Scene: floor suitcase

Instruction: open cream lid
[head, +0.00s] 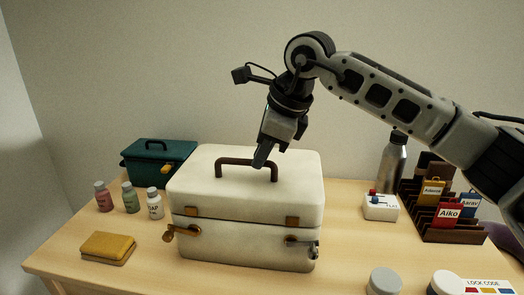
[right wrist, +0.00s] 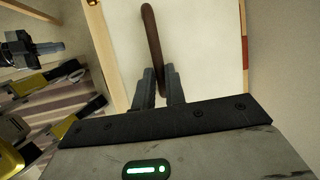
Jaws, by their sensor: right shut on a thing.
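The cream case (head: 245,235) stands on the table with its cream lid (head: 190,185) down on the body. A dark brown handle (head: 233,161) stands up from the lid. It also shows in the right wrist view (right wrist: 150,30). My right gripper (head: 262,160) points down from above and is shut on the handle, right of its middle. In the right wrist view its fingers (right wrist: 160,88) lie on either side of the handle bar. A brass latch (head: 182,232) sticks out at the front left. Another latch (head: 303,240) is at the front right, with a small metal piece beside it.
A metal flask (head: 393,165), a small white box (head: 380,208) and a card rack (head: 440,225) are on the right. Round lidded jars (head: 384,282) stand in front.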

